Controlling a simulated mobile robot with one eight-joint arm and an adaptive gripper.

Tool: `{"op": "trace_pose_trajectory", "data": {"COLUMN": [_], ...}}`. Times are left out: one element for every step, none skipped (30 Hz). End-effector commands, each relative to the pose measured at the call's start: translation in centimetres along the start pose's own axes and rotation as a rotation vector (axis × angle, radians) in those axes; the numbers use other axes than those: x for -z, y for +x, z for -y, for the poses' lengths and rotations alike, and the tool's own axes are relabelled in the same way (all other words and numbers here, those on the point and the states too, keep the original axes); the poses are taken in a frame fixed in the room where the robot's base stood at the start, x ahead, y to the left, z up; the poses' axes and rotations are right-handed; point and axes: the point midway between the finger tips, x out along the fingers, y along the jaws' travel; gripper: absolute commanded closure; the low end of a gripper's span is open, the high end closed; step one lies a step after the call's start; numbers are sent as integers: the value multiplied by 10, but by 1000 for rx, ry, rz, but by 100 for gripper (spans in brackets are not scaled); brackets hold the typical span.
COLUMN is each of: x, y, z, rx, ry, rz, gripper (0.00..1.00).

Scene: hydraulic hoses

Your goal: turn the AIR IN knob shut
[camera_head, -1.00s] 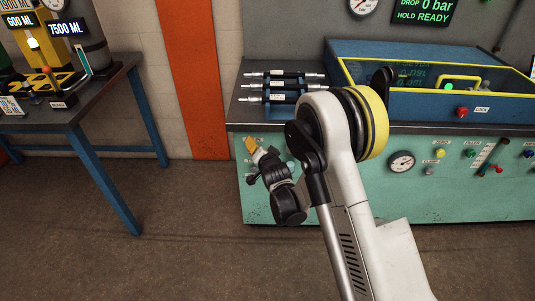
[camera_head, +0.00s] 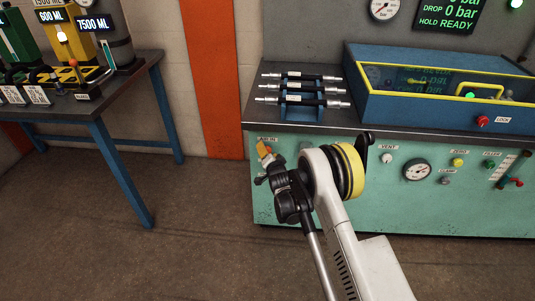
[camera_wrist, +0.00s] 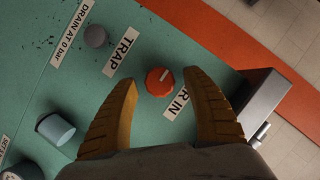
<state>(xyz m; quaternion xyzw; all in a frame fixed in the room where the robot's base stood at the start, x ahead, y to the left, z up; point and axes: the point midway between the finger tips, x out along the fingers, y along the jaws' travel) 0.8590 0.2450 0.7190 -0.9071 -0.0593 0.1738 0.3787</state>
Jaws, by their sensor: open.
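The AIR IN knob (camera_wrist: 160,82) is a round red-orange knob with a pale mark, on the green panel in the wrist view. Its label (camera_wrist: 177,102) is partly hidden and reads "R IN". My gripper (camera_wrist: 160,95) is open, with one tan finger on each side of the knob in the picture. I cannot tell how far the fingertips are from the panel. In the head view my gripper (camera_head: 264,150) is at the left end of the green panel, by the AIR IN label. The knob is hidden there.
A grey knob (camera_wrist: 96,37) by the TRAP label and a pale blue-grey cylinder (camera_wrist: 55,130) stick out of the panel. A grey metal part (camera_wrist: 265,97) is beyond the right finger. Hoses (camera_head: 303,88) lie on the bench above. Floor is clear between bench and left table (camera_head: 92,105).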

Motion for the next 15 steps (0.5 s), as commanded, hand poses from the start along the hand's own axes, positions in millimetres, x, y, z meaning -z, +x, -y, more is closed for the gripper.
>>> {"op": "trace_pose_trajectory", "data": {"x": [0,0,0,0,0,1,1,1,1,1,1,1,1,1,1], "y": [4,5,6,7,7,7,7,7,7,7,7,7,7,7,7], "z": [-1,0,0,0,0,0,0,0,0,0,0,0,0,0,0], "rx": [0,0,0,0,0,0,0,0,0,0,0,0,0,0,0], "ry": [0,0,0,0,0,0,0,-1,-1,-1,-1,-1,-1,-1,-1], "rz": [0,0,0,0,0,0,0,0,0,0,0,0,0,0,0], "gripper": [42,42,42,42,42,42,42,42,42,42,43,56,65,74,86]}}
